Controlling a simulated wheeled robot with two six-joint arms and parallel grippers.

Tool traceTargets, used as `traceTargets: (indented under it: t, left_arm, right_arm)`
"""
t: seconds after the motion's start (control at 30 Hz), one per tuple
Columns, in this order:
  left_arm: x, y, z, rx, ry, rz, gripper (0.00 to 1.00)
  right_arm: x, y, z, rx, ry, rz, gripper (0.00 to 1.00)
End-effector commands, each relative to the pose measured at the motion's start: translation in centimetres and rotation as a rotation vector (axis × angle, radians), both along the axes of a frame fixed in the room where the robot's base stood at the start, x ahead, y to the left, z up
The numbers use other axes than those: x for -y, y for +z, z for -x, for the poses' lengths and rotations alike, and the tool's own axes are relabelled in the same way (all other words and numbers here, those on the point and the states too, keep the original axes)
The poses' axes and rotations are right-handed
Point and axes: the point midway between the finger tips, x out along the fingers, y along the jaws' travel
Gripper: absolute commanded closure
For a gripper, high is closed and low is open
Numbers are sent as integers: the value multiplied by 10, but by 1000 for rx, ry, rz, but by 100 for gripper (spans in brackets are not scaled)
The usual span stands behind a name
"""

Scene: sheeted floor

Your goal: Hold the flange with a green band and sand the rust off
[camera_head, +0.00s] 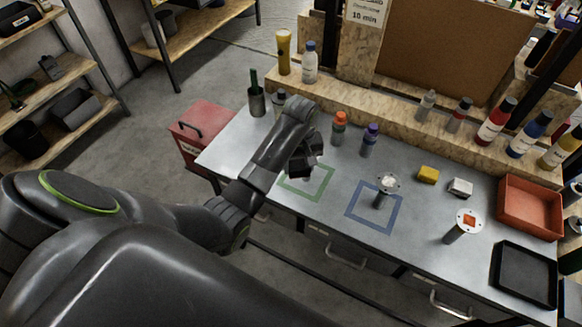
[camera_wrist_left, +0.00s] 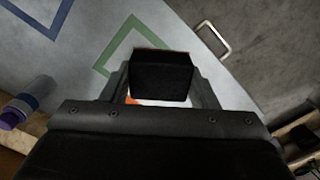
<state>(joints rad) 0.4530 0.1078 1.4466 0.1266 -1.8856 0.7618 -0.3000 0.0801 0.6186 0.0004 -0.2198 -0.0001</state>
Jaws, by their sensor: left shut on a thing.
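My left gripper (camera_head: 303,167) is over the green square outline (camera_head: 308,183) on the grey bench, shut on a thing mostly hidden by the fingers. In the left wrist view, a pale surface with an orange patch (camera_wrist_left: 135,100) shows between the fingers; it looks like a flange top, but its band is hidden. One flange (camera_head: 387,186) with a pale top stands in the blue square outline (camera_head: 357,213). Another flange (camera_head: 467,219), with an orange patch on its disc, stands farther right. I cannot make out a green band on either. My right gripper is not in view.
A yellow block (camera_head: 428,175) and a pale block (camera_head: 460,187) lie toward the back of the bench. A red bin (camera_head: 530,207) and a black tray (camera_head: 525,275) are at the right. Orange-capped (camera_head: 339,128) and purple-capped (camera_head: 369,139) bottles stand behind the squares.

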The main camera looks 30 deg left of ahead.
Motion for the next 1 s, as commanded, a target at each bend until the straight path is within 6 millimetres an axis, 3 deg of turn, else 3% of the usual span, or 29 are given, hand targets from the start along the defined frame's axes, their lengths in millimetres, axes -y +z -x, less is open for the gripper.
traceTargets:
  t: [0.3,0.5,0.7,1.0]
  left_arm:
    - [120,33,-66,2,18,4,64]
    - [190,58,-85,1,3,2,64]
    - [229,73,-89,2,-12,1,64]
    - [236,76,-89,1,-13,1,64]
  right_arm:
    - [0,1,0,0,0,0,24]
    - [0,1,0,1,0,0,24]
    - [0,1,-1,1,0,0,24]
    - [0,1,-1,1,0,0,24]
